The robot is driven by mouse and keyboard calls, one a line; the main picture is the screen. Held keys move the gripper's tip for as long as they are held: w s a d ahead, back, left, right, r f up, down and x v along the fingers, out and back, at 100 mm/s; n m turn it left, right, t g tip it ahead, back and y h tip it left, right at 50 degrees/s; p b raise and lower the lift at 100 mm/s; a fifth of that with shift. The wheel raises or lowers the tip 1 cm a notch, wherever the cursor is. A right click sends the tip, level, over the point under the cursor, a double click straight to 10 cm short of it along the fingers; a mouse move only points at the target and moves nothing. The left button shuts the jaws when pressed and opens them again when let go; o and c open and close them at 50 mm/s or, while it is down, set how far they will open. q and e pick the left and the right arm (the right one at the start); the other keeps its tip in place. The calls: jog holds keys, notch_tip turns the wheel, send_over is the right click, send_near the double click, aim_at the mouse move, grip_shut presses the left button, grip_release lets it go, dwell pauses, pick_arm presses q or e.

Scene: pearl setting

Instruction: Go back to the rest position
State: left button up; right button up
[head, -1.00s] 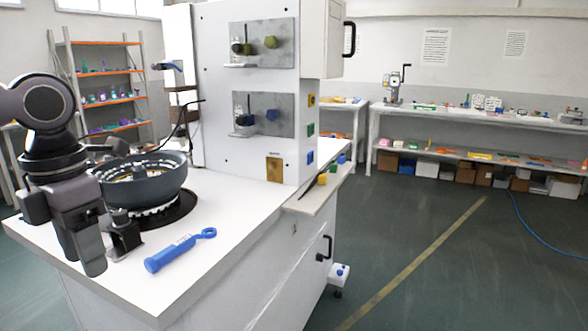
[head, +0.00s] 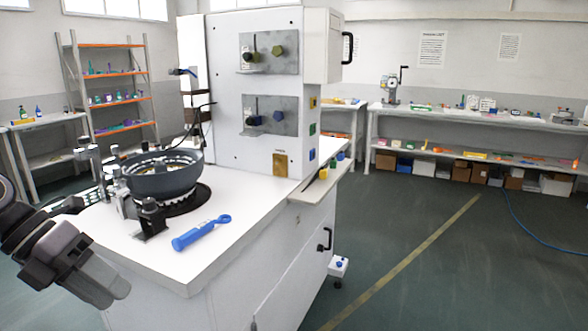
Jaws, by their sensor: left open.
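My left gripper (head: 100,284) shows at the lower left of the head view. It is open and empty, off the left front edge of the white machine table (head: 215,245). Its fingers point down and to the right. My right gripper is not in view. A blue tool with a ring end (head: 200,233) lies on the table top, apart from the gripper. A dark grey round bowl (head: 165,181) stands on the table behind it, with a small black fixture (head: 150,218) in front.
A white cabinet (head: 232,140) with two grey panels rises at the back of the table. Shelving (head: 112,75) stands at the far left. A long bench (head: 470,120) runs along the far wall at the right.

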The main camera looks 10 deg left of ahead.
pick_arm(q)
notch_tip(320, 180, down, 16)
jog(key=s+a+n+t+y+p, duration=0.15)
jog(key=n+t+p, duration=0.35)
jog(key=n+t, duration=1.3)
jog(key=s+d+f+n+g+y+p, duration=0.1)
jog(key=s+d+f+n+g+y, duration=0.1)
jog(key=s+d+f+n+g, duration=0.2)
jog(key=s+d+f+n+g+y+p, duration=0.1)
jog(key=s+d+f+n+g, duration=0.4)
jog(key=d+n, duration=0.5)
notch_tip(320, 180, down, 2)
jog(key=shift+d+f+n+g+y, duration=0.1)
jog(key=shift+d+n+g+y, duration=0.2)
jog(key=shift+n+y, duration=0.45)
dwell(0.9)
